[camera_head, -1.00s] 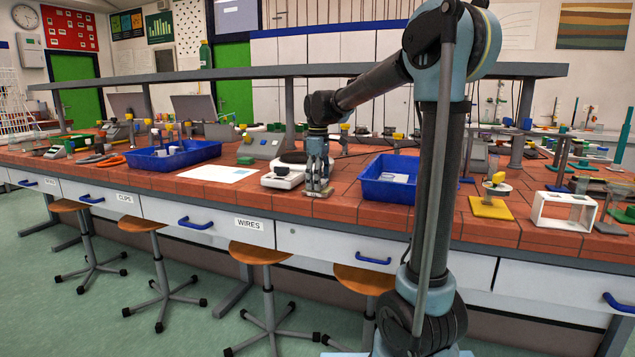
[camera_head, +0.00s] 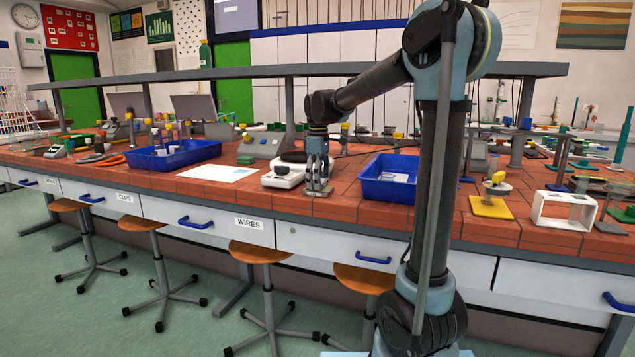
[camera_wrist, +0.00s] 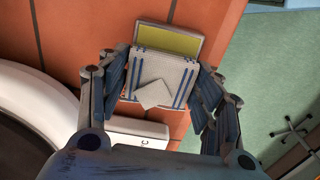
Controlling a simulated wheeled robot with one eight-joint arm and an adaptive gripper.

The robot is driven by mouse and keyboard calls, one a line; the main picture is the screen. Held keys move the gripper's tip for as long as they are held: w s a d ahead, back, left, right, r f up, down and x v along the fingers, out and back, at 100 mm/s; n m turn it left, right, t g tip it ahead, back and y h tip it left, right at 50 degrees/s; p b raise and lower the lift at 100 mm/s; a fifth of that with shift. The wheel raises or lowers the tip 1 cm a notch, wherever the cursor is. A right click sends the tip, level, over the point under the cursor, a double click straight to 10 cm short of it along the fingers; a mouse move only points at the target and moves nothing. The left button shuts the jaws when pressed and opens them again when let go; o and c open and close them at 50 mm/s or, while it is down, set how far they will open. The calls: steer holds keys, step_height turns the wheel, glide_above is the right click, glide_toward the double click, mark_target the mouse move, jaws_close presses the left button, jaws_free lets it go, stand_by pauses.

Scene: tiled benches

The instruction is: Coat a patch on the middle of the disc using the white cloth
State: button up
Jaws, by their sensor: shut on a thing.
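My gripper (camera_head: 318,188) is low over the front part of the bench, beside a white device. In the wrist view its fingers (camera_wrist: 158,88) are shut on a folded white cloth (camera_wrist: 172,66) with blue stripes along two sides. A flat yellow-green panel with a pale border (camera_wrist: 168,40) shows just past the cloth; I cannot tell whether it lies under it. A dark disc (camera_head: 296,157) sits at the white device, behind and left of my gripper. A dark round surface with a white rim (camera_wrist: 22,142) at the wrist view's left may be part of that device.
The white device (camera_head: 283,179) stands close left of my gripper. A blue tray (camera_head: 375,191) is close on the right, and another blue tray (camera_head: 150,160) is farther left. A white sheet (camera_head: 217,173) lies between. The bench's front edge is near, with stools below. A shelf runs overhead behind.

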steer(key=shift+r, duration=3.5)
